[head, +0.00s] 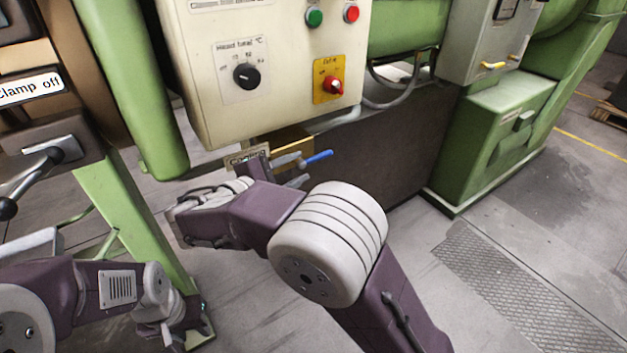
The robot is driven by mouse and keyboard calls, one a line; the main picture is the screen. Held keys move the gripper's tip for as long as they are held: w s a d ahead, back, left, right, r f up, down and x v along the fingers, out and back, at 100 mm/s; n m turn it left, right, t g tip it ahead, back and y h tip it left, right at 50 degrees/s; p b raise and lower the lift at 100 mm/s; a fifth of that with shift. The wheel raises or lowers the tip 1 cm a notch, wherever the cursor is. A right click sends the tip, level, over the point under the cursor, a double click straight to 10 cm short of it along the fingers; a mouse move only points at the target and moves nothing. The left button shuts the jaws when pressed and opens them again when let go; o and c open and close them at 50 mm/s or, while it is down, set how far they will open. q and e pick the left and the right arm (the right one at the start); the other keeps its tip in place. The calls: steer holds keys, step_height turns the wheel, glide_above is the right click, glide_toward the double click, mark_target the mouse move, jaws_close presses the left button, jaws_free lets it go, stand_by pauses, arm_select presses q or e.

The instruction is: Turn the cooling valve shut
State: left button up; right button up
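The cooling valve shows by its blue lever handle (319,157), which sticks out to the right below the control cabinet, roughly level. A small plate reading "Cooling" (247,157) is just left of it, partly covered by my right arm. My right arm reaches up from the bottom, and its wrist bends in front of the valve area. Grey finger-like parts of my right gripper (291,170) seem to lie just left of the blue handle. I cannot tell whether they touch it or how far apart they are. My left arm is low at the left, and its gripper fingers are not visible.
The beige control cabinet (205,60) hangs above, with a black head-heat knob (246,76) and a red switch (334,86) on yellow. A clamp lever (30,180) is at left. A green leg (130,215) stands behind my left arm.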

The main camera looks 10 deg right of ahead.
mark_target(314, 160)
steer(key=b+x, duration=0.2)
steer(key=x, duration=0.6)
steer(key=shift+d, duration=0.2)
steer(key=shift+w+d, duration=0.25)
steer(key=shift+d, duration=0.05)
jaws_close()
stand_by(0.9)
